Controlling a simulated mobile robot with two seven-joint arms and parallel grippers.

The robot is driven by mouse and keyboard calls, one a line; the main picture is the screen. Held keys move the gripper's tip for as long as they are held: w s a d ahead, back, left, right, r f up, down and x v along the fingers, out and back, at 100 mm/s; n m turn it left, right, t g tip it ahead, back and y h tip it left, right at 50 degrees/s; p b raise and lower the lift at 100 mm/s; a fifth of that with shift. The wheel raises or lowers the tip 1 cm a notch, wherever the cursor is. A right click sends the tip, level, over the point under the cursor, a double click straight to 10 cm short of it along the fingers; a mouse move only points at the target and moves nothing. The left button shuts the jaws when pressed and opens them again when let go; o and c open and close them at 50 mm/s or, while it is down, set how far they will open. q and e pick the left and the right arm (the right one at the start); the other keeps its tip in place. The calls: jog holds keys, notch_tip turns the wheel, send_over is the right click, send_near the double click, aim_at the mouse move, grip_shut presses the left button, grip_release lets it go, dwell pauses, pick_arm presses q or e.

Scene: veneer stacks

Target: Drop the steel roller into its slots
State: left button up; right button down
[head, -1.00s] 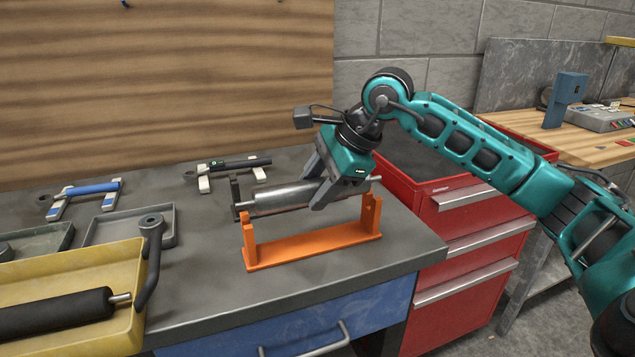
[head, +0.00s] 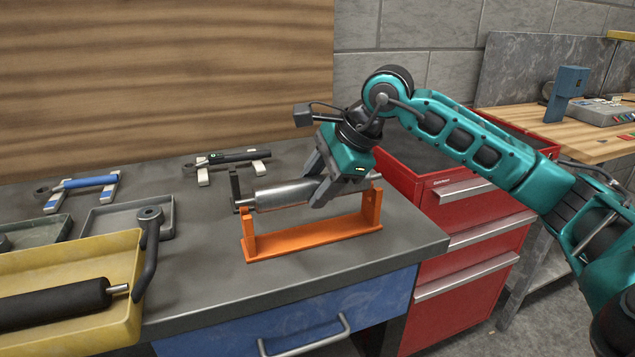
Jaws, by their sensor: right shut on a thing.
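The steel roller (head: 275,196) is a shiny grey cylinder with thin shaft ends, lying roughly level. My right gripper (head: 318,200) is shut on it from above, near its right half. An orange stand (head: 312,238) with two upright end posts is on the grey bench, just in front of and below the roller. The roller's shaft ends are close to the post tops; I cannot tell whether they touch or sit in slots. A dark post (head: 235,186) shows behind the roller's left end. My left gripper is not in view.
A yellow tray (head: 128,258) holding a black roller (head: 55,303) is at front left. Grey trays and two handled tools lie behind. A red drawer cabinet (head: 470,215) adjoins the bench on the right. The bench in front of the orange stand is clear.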

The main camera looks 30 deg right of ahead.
jog(key=shift+f, duration=0.1)
dwell(0.3)
jog(key=shift+f+b, duration=0.7)
jog(key=shift+b, duration=0.1)
jog(key=shift+f+b, duration=1)
jog(key=shift+f, duration=0.15)
dwell(0.5)
jog(key=c, duration=0.8)
grip_release()
jog(key=o, duration=0.3)
jog(key=shift+f, duration=0.15)
